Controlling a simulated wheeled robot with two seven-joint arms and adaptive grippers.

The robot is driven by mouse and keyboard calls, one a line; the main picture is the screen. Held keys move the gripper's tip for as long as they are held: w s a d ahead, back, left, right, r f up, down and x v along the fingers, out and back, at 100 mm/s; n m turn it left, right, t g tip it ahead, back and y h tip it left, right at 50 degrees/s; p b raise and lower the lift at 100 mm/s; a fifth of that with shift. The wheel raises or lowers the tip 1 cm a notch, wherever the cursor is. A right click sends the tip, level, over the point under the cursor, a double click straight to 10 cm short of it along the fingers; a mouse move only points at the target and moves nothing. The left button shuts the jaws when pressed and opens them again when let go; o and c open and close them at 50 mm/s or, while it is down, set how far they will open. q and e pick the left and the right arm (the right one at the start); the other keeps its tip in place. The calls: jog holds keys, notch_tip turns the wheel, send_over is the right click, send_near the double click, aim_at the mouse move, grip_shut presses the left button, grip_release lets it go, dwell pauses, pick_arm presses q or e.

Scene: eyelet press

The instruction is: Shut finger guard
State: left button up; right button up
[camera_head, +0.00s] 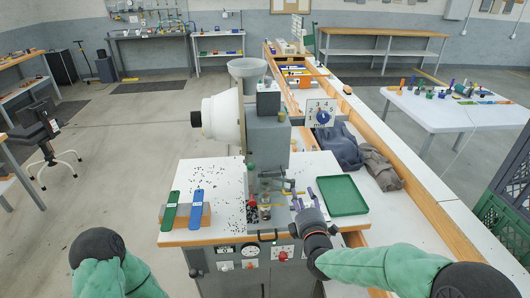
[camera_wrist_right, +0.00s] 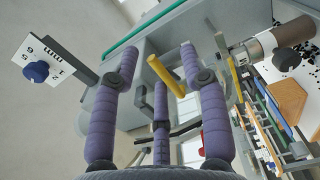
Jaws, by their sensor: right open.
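The press (camera_head: 268,140) stands at the middle of the bench, with a white round housing on its left side. Around its working area are small grey-green parts (camera_head: 272,182); I cannot clearly make out the finger guard's outline or how far it stands open. My right gripper (camera_head: 304,195) is open just right of this area, its purple fingers pointing toward the press. In the right wrist view, a yellow rod (camera_wrist_right: 166,76) shows between the spread fingers (camera_wrist_right: 158,60), with a gap on each side. I cannot tell its depth. My left gripper is out of view.
A green tray (camera_head: 342,195) lies right of my right gripper. A dial plate with a blue knob (camera_head: 322,113) juts from the press. Blue and green strips (camera_head: 171,210) lie at left, among scattered black bits. Grey cloths (camera_head: 338,146) lie behind the tray.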

jog(key=shift+s+r, duration=0.1)
jog(key=shift+s+d+r, duration=0.1)
jog(key=shift+s+d, duration=0.05)
jog(key=shift+s, duration=1.2)
jog(key=s, duration=0.6)
jog(key=shift+p, duration=0.45)
jog(key=shift+d, duration=0.1)
jog(key=s+a+f+m+g+y, duration=0.1)
jog(key=s+f+m+g, duration=0.15)
jog(key=f, duration=0.55)
jog(key=s+a+f+m+g, duration=0.1)
jog(key=f+m+g, duration=0.25)
jog(key=f, duration=0.35)
jog(key=s+a+f+m+g+y, duration=0.1)
jog(key=s+f+m+g, duration=0.2)
jog(key=f, duration=0.5)
jog(key=s+a+f+m+g, duration=0.2)
jog(key=s+f+m+g, duration=0.2)
jog(key=s+f+m, duration=0.2)
jog(key=s+a+f+m+g+y, duration=0.1)
jog(key=s+f+m+g, duration=0.3)
jog(key=s+f, duration=0.6)
jog(key=shift+s+a+f+m+g, duration=0.15)
jog(key=shift+s+a+m+g, duration=0.25)
jog(key=shift+m, duration=0.5)
